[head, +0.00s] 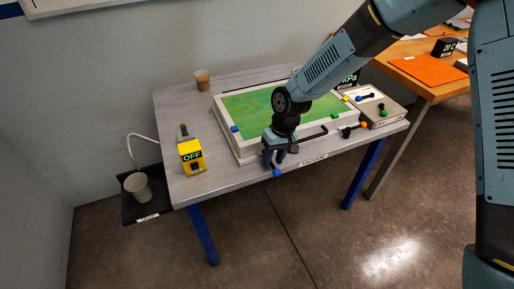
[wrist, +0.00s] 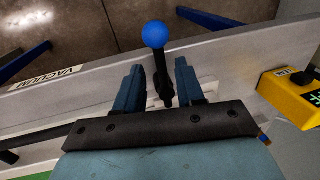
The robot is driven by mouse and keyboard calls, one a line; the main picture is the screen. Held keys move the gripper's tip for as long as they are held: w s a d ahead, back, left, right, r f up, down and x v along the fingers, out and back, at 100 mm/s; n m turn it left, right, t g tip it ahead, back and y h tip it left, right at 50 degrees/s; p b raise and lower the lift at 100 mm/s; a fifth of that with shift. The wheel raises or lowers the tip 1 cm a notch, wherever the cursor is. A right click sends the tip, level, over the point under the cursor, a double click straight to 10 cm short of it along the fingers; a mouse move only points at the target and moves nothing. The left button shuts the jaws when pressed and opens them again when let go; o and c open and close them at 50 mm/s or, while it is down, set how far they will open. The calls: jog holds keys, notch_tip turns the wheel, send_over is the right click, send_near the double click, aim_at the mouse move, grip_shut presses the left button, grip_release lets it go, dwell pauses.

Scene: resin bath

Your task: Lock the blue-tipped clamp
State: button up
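The blue-tipped clamp (wrist: 154,35) has a round blue knob on a dark lever. In the wrist view the knob end reaches past the front edge of the table, and its dark stem stands between my two fingers. In the head view its blue tip (head: 277,172) shows at the table's front edge, below my gripper (head: 274,158). My gripper is also in the wrist view (wrist: 158,85), with a finger on each side of the stem and a visible gap on both sides. The clamp's base is hidden behind my gripper.
The white-framed bath with a green surface (head: 250,105) lies behind the clamp. An orange-tipped clamp (head: 363,125) and a valve box (head: 385,112) are to the right. A yellow OFF box (head: 191,157) is left, a cup (head: 202,80) at the back. A heated shelf (head: 148,207) holds another cup (head: 138,187).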

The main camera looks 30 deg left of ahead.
notch_tip(320, 180, up, 14)
jog(key=w+d, duration=0.1)
jog(key=w, duration=0.1)
jog(key=shift+w+d+f, duration=0.15)
jog(key=shift+d+f, duration=0.1)
dwell(0.5)
jog(key=w+d+r+m+t, duration=0.25)
jog(key=d+r, duration=0.55)
jog(key=d, duration=0.5)
jog(key=w+d+r+m+t, duration=0.25)
jog(key=d+r, duration=0.55)
jog(key=d, duration=0.6)
jog(key=s+d+r+m+t, duration=0.1)
jog(key=s+d+r+m, duration=0.1)
jog(key=s+d, duration=0.5)
jog(key=s+d+r+m+t+h, duration=0.1)
jog(key=s+d+r+m, duration=0.2)
jog(key=s+d, duration=0.4)
jog(key=d+m, duration=0.1)
jog(key=d, duration=0.6)
jog(key=shift+s+d+r, duration=0.2)
jog(key=shift+d+r, duration=0.1)
jog(key=shift+d, duration=0.1)
